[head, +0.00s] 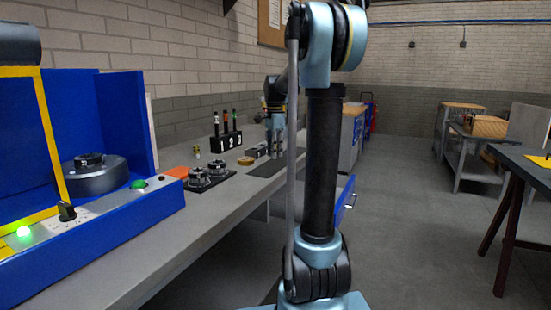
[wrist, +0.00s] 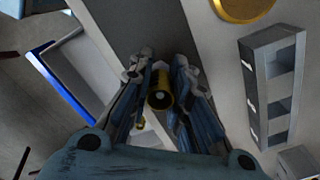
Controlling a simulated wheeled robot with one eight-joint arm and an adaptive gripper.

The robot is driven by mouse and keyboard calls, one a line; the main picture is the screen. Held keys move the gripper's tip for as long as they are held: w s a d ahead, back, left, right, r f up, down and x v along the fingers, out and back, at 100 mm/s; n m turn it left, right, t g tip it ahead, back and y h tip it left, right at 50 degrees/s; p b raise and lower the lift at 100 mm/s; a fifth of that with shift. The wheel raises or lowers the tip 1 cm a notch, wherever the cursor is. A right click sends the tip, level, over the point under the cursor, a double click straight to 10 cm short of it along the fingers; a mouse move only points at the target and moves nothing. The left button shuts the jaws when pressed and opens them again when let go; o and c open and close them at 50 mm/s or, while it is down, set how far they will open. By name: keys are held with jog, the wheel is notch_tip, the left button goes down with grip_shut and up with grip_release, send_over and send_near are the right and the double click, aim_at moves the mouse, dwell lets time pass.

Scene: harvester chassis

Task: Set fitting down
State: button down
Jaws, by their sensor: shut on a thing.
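My gripper (head: 277,155) is over the grey bench in the head view, above or at a dark mat (head: 266,169). I cannot tell from there whether it touches the mat. In the wrist view my gripper (wrist: 160,66) is closed around a small brass-coloured fitting (wrist: 160,98) with a dark end. The fitting sits between the two fingers, and its far end is hidden. In the head view the fitting cannot be made out between the fingers.
A grey slotted block (wrist: 270,85) and a brass disc (wrist: 243,7) are close by on the right. A black holder (head: 228,141) with three upright tools stands behind. Round fixtures (head: 208,176) and a blue machine (head: 110,235) are to the left. A blue-fronted drawer (head: 345,200) hangs open.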

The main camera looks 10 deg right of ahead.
jog(key=shift+f, duration=1.2)
jog(key=shift+f, duration=0.1)
jog(key=c, duration=1.5)
grip_release()
notch_tip(320, 180, up, 12)
jog(key=s+f+n+t, duration=0.1)
jog(key=s+f+n, duration=0.4)
jog(key=s, duration=0.5)
jog(key=s+f+n, duration=0.3)
jog(key=s+f, duration=0.3)
jog(key=s, duration=0.4)
jog(key=s+f+n, duration=0.2)
jog(key=s+f, duration=0.3)
jog(key=f, duration=0.1)
jog(key=s+f+n, duration=0.2)
jog(key=s+f, duration=0.3)
jog(key=f, duration=0.1)
jog(key=s+f+n+t, duration=0.1)
jog(key=s+f+n, duration=0.2)
jog(key=s+f, duration=0.2)
jog(key=shift+d+f, duration=0.2)
jog(key=shift+f, duration=0.65)
